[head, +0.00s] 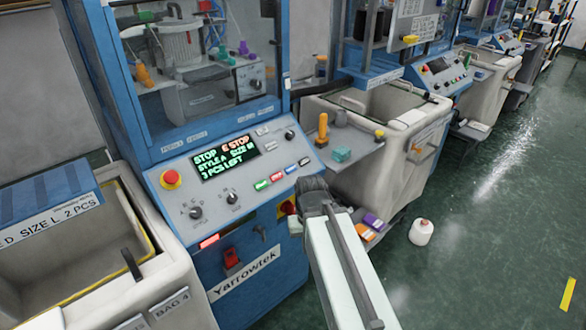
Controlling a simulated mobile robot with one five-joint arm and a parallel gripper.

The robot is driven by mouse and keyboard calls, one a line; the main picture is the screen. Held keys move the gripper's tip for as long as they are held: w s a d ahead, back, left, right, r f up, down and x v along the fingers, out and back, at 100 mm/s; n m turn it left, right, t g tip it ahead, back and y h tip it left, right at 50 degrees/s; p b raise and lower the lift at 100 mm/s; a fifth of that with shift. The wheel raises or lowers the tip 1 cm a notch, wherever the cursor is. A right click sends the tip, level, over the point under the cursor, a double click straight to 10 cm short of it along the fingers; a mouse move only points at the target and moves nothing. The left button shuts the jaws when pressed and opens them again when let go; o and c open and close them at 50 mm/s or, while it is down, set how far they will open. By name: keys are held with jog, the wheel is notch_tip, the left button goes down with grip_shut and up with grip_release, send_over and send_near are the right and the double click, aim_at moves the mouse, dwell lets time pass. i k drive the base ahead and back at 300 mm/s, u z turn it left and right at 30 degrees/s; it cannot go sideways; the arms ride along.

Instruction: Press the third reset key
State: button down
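The nearest blue knitting machine has a sloped control panel (222,205) with a lit display (226,158) reading "STOP", "E STOP" and "3 PCS LEFT". A row of small keys runs below the display: a green key (262,184), a red key (276,176), a blue key (290,168) and a pale key (304,161). Their labels are too small to read, so I cannot tell which is a reset key. A red mushroom button (170,179) is at the panel's left. My gripper (312,190) is dark, at the panel's lower right edge; its fingers cannot be made out.
More machines with panels (442,75) recede to the right. Bins (395,105) stand between them. A side shelf (348,165) holds an orange-yellow item and a teal block. The floor at right is mostly clear.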

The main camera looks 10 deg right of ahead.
aim_at(291, 168)
jog(key=z, duration=0.05)
jog(key=k, duration=0.5)
jog(key=u, duration=1.7)
jog(key=k, duration=0.2)
jog(key=z, duration=0.05)
